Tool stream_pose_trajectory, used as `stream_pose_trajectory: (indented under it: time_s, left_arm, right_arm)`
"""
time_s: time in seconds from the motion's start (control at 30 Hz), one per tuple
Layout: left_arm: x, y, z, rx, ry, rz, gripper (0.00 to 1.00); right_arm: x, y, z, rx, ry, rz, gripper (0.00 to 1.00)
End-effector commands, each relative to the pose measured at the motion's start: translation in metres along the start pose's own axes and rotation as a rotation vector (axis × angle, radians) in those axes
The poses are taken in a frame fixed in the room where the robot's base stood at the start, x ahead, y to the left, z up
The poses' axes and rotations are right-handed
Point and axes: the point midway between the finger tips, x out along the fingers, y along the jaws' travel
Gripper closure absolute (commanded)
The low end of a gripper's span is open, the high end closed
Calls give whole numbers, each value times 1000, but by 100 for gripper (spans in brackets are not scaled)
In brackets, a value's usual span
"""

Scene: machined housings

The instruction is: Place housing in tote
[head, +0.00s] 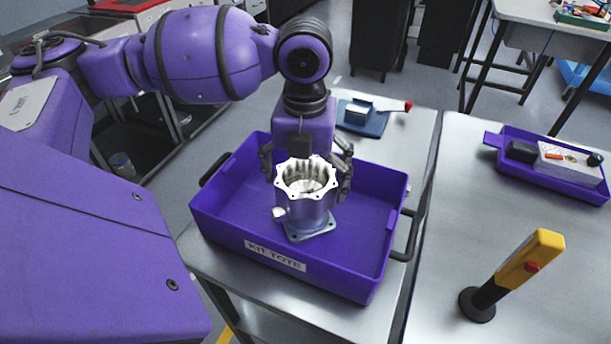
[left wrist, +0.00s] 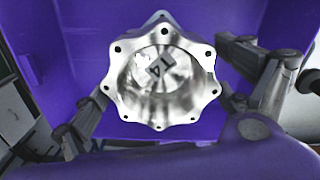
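The housing (head: 305,205) is a bright silver machined part with a scalloped, bolt-holed top rim, a side port and a bluish square base. It stands upright inside the purple kit tote (head: 225,222). My left gripper (head: 307,178) is over it, pointing down, with its dark fingers spread on either side of the rim. In the left wrist view the housing (left wrist: 162,75) shows from above, with a small marked tag inside. The fingers of the left gripper (left wrist: 168,95) look apart from its rim there. Exact contact with the tote floor is hard to tell. My right gripper is not in view.
The tote's walls and black handles surround the housing, with bare floor around it. A blue fixture with a red-tipped lever (head: 365,115) stands behind. On the right table are a yellow-black post with a red button (head: 515,272) and a small purple tray of parts (head: 590,188).

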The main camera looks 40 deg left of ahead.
Motion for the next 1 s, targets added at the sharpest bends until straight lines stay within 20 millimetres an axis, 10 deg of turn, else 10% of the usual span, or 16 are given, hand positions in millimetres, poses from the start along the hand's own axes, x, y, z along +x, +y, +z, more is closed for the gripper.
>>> stream_pose_trajectory:
  time_s: [0.47,1.0]
  left_arm:
    - [-8,-1,0,0,-1,-2,0]
    - [-111,-1,1,-1,-2,-4,0]
  right_arm:
    - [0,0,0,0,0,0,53]
    - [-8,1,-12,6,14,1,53]
